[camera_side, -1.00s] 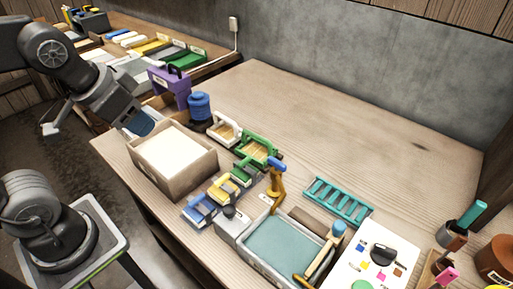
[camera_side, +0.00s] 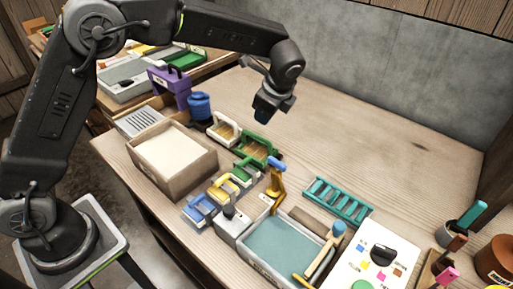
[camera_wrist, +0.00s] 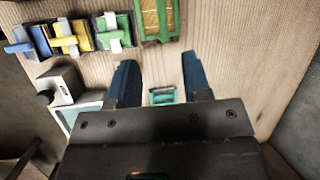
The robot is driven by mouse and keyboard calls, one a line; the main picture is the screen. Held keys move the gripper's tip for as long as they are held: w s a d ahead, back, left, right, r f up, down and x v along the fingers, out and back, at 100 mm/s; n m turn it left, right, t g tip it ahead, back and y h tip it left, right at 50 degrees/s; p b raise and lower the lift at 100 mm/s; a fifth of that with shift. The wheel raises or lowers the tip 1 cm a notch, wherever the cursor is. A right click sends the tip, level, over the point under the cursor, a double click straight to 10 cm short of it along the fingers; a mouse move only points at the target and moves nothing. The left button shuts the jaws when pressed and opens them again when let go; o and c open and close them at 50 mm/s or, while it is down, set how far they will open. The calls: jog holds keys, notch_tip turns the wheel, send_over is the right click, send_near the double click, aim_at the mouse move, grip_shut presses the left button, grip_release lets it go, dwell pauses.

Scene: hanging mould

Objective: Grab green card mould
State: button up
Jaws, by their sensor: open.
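Two green moulds stand near the middle of the bench: a larger green-framed one with a wooden slatted panel (camera_side: 258,148) and a smaller green one with a pale handle (camera_side: 244,173) just in front of it. I cannot tell for sure which is the card mould. In the wrist view the larger one (camera_wrist: 158,18) is at the top edge and the smaller one (camera_wrist: 114,31) is to its left. My gripper (camera_side: 263,117) points down above the bench, behind the larger green mould. Its blue fingers (camera_wrist: 158,68) are apart, with nothing between them but bench and part of a teal rack.
A yellow mould (camera_side: 221,188) and a blue mould (camera_side: 199,209) line up beside the smaller green one. A cream-framed mould (camera_side: 224,130), a blue jar (camera_side: 200,105) and a wide box (camera_side: 173,160) stand left. A teal rack (camera_side: 338,199) lies right. The back right bench is clear.

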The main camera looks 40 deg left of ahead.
aim_at(260, 137)
jog(key=shift+m, duration=0.3)
jog(key=x, duration=1.4)
jog(key=shift+w+d+f, duration=0.2)
jog(key=shift+w+f, duration=0.1)
jog(key=shift+f, duration=0.2)
jog(key=shift+r, duration=0.1)
grip_shut()
